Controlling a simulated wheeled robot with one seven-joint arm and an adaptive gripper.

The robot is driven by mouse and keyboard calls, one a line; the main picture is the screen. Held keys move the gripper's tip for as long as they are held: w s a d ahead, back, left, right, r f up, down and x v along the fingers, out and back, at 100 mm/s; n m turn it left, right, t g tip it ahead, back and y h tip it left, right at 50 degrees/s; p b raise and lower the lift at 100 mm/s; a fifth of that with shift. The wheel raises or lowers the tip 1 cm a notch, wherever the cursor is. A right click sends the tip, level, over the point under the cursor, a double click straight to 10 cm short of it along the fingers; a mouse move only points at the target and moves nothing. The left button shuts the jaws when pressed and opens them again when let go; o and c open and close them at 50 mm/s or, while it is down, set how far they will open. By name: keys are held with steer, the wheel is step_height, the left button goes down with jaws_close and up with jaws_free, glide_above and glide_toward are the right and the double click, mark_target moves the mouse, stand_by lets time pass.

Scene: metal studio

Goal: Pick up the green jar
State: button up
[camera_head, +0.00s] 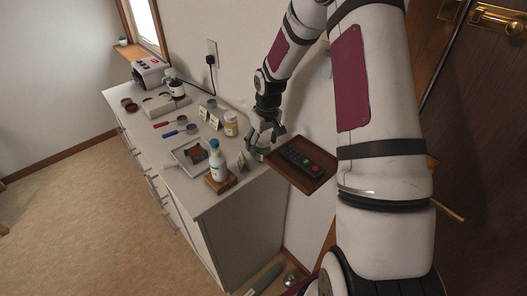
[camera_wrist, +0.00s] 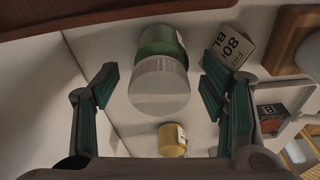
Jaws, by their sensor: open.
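The green jar (camera_wrist: 162,42) shows in the wrist view with a pale grey top part (camera_wrist: 158,88) toward the camera. My gripper (camera_wrist: 158,82) is open, with one finger on each side of the jar and visible gaps on both sides. In the head view my gripper (camera_head: 265,134) points down at the right end of the counter. Only a small green part of the jar (camera_head: 263,150) shows there, mostly hidden behind the fingers.
A yellow-lidded jar (camera_head: 231,124) stands to the left, also in the wrist view (camera_wrist: 172,140). A small sign card (camera_wrist: 234,45) is close to the right finger. A white bottle (camera_head: 218,160), a tray (camera_head: 178,153) and a wooden board with a remote (camera_head: 318,184) are near.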

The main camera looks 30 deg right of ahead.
steer(key=shift+w+f, duration=0.2)
steer(key=shift+f, duration=0.85)
steer(key=c, duration=1.3)
